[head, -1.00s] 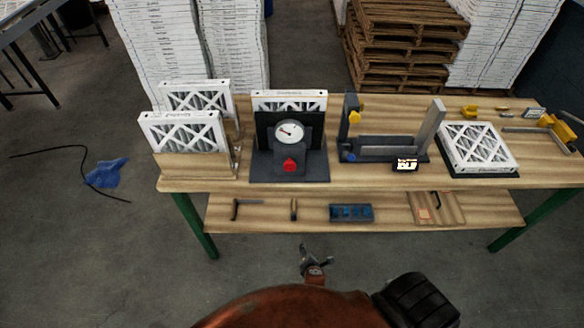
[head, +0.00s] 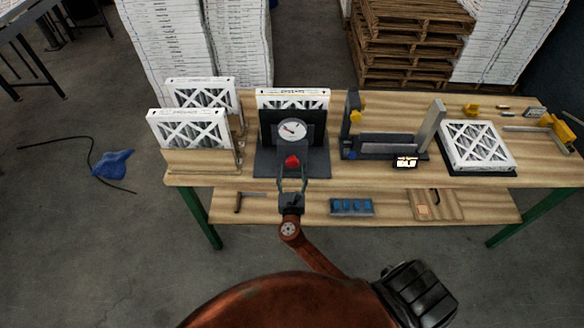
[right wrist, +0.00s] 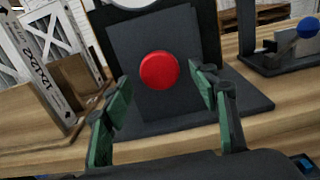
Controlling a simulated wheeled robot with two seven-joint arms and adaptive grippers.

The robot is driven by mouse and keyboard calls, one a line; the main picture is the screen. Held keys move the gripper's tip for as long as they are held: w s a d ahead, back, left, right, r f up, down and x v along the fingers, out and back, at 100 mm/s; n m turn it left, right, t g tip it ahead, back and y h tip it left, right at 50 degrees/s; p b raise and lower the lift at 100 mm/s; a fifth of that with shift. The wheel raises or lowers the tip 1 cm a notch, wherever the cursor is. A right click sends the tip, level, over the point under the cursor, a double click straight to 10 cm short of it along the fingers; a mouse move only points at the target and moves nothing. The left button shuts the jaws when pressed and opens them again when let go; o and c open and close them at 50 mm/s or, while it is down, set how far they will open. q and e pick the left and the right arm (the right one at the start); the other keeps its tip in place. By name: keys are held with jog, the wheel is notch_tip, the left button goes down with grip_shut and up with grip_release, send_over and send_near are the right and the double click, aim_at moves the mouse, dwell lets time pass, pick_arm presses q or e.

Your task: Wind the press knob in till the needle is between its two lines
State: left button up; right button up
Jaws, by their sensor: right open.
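The press (head: 314,160) is a dark stand on the workbench with a white boxed filter (head: 293,95) behind its plate. Its round white dial (head: 292,130) faces me; the needle is too small to read against its lines. The red press knob (head: 292,161) sits below the dial. It also shows in the right wrist view (right wrist: 159,70), ahead of and between the fingers. My right gripper (head: 292,182) is open in front of the knob, with green finger pads (right wrist: 160,92) either side and apart from it. My left gripper is not in view.
Boxed filters in a wooden holder (head: 200,161) stand left of the press. A lower shelf (head: 385,211) holds tools.

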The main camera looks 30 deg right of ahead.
jog(key=shift+x, duration=0.8)
jog(key=shift+c, duration=0.5)
jog(key=c, duration=1)
jog(key=shift+a, duration=0.1)
jog(key=shift+c, duration=0.2)
jog(key=o, duration=1.1)
jog(key=shift+o, duration=0.2)
jog(key=v, duration=1.2)
